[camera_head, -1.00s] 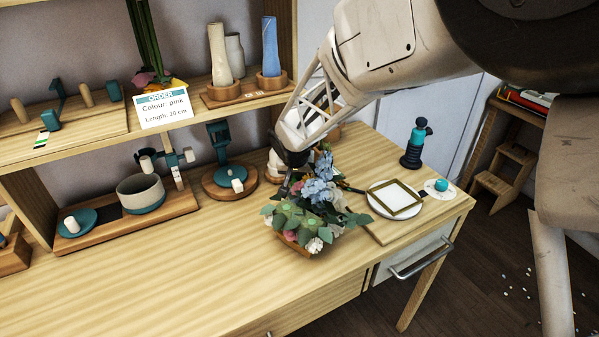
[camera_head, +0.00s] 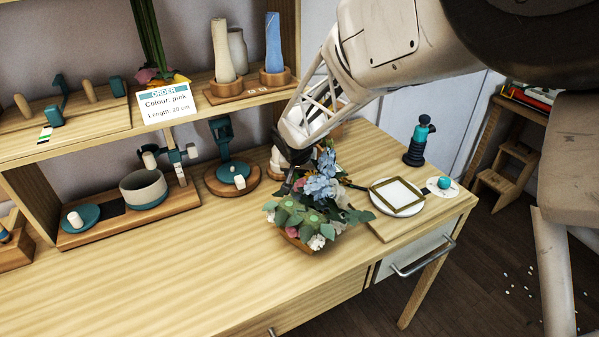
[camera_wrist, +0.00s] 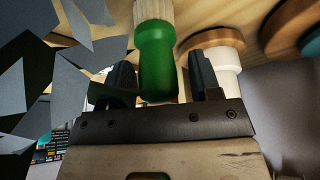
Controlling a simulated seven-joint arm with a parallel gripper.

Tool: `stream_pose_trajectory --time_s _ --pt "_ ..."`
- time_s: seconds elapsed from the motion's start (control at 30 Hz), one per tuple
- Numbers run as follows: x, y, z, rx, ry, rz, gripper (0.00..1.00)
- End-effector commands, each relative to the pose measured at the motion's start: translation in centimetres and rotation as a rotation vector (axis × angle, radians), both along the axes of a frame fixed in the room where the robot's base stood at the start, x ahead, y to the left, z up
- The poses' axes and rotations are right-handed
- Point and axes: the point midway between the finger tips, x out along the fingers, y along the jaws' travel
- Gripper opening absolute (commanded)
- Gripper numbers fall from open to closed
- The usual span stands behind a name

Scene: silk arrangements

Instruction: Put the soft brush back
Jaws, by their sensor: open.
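In the wrist view, a green-handled piece with a pale ribbed or bristled end, which looks like the soft brush (camera_wrist: 157,62), is between the two dark fingers of my gripper (camera_wrist: 162,72). The fingers stand apart, and whether either touches it is unclear. In the head view, my gripper (camera_head: 289,178) is low over the table, just behind the flower arrangement (camera_head: 314,204). The blooms and leaves hide much of the fingers there, and I cannot make out the brush in that view.
Grey leaf shapes (camera_wrist: 90,50) crowd the left of the wrist view. A white cylinder (camera_wrist: 228,62) stands close to the right finger. A teal tool on a round base (camera_head: 232,178), a square frame on a plate (camera_head: 398,196) and a teal bottle (camera_head: 418,142) stand around. The front left tabletop (camera_head: 170,270) is clear.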

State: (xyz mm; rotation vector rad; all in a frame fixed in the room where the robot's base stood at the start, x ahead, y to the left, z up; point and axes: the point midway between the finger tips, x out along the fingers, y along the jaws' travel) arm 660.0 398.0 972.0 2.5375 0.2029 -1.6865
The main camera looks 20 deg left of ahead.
Motion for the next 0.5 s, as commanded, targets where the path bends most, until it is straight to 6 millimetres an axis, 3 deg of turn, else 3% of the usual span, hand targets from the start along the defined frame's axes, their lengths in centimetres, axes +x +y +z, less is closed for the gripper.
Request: stream_pose_trajectory --time_s 0.27,0.5 --pt "-0.6 -0.1 1.8 0.001 -0.002 0.001 0.57" --pt "-2.0 -0.3 5.0 0.002 -0.002 -0.001 0.57"
